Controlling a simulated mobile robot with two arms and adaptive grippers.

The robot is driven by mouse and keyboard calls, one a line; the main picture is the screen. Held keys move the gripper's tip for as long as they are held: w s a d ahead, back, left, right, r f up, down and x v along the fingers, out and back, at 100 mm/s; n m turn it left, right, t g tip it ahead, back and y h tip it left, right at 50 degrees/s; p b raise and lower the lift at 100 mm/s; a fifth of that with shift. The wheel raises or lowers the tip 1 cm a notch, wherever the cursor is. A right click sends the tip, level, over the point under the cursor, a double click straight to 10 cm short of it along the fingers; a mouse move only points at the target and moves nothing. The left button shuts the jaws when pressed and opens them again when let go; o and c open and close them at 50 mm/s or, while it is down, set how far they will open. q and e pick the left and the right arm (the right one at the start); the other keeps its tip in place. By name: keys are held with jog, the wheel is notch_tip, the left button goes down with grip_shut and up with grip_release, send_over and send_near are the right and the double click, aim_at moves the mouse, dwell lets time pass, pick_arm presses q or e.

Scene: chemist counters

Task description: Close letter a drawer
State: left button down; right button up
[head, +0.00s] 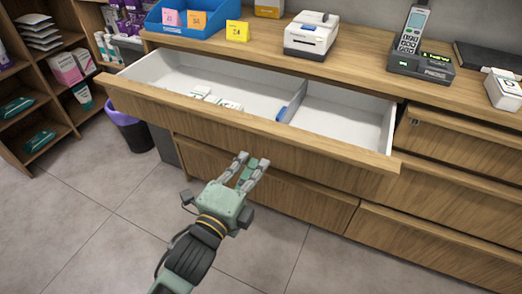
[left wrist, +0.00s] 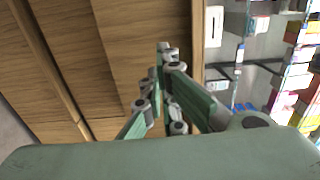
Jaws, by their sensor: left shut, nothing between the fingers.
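A wide wooden drawer (head: 250,123) stands pulled out of the counter in the head view. Its white inside shows, with a divider right of the middle. No letter is readable on its front. My left gripper (head: 254,161) is in front of the drawer, near the lower edge of its front; I cannot tell whether it touches. In the left wrist view, my left gripper (left wrist: 166,50) has its fingers together, with nothing between them, and wooden panels (left wrist: 110,50) beyond. My right gripper is not in view.
White packs (head: 215,100) and a blue item (head: 281,113) lie in the drawer. A label printer (head: 311,36) and a phone (head: 412,32) stand on the counter. A purple bin (head: 130,130) and shelves (head: 45,85) are at the left. The floor in front is clear.

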aim_at(266, 143)
pick_arm(q)
jog(key=x, duration=0.4)
jog(key=shift+w, duration=0.1)
jog(key=shift+w+d, duration=0.25)
jog(key=shift+w, duration=0.3)
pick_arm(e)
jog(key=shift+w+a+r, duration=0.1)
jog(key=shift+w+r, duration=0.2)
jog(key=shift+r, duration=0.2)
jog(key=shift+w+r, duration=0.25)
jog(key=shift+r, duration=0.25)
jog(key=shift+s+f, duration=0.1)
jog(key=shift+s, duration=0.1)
